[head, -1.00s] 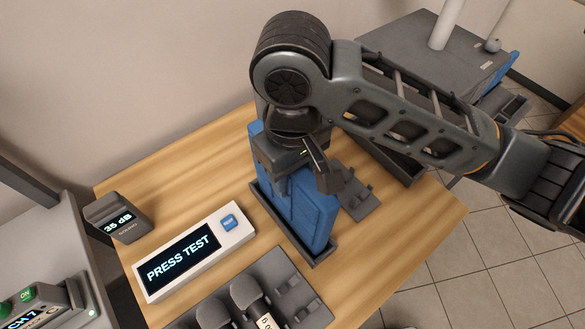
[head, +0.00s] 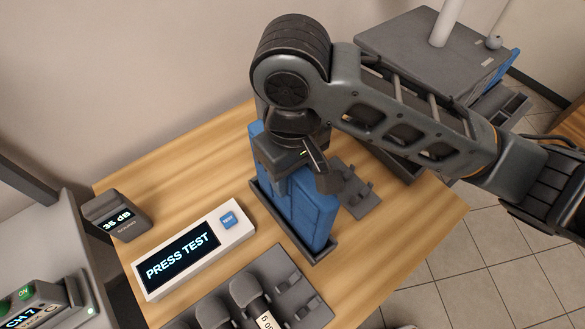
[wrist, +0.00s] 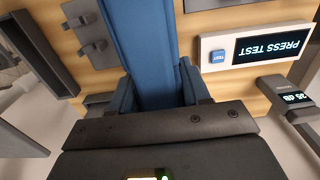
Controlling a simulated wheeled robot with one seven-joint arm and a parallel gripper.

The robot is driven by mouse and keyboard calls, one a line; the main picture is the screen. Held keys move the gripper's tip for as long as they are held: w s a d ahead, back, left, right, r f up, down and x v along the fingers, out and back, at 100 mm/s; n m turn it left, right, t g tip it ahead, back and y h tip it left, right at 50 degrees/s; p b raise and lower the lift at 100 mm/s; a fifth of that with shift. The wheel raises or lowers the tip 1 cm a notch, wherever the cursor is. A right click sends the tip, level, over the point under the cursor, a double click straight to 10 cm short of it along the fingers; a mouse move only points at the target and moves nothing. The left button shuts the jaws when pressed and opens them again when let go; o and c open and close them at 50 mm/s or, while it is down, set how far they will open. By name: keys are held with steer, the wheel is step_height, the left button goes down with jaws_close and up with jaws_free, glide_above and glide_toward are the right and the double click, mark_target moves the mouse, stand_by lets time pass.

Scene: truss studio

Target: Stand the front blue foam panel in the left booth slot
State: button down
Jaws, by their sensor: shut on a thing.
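Blue foam panels stand upright in a dark low-walled tray (head: 325,250) on the wooden table. The front blue foam panel (head: 316,212) is nearest the camera, and more blue (head: 254,140) shows behind my gripper. My gripper (head: 298,168) is over the top of the panels, shut on blue foam. Its body hides the grasp and the panel tops, so which panel it holds is not clear. In the wrist view, a long blue panel (wrist: 143,45) runs away from the dark jaw, with blue pieces on both sides. I cannot make out the left booth slot for certain.
A white PRESS TEST box (head: 190,252) with a blue button is left of the tray. A 35 dB meter (head: 115,215) stands at the table's left. A microphone holder (head: 285,290) is in front. A grey box (head: 420,40) with a blue edge stands back right.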

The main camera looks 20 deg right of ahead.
steer(key=shift+f, duration=0.15)
steer(key=c, duration=0.8)
jaws_free()
steer(key=shift+r+p, duration=2.3)
steer(key=shift+r, duration=3.25)
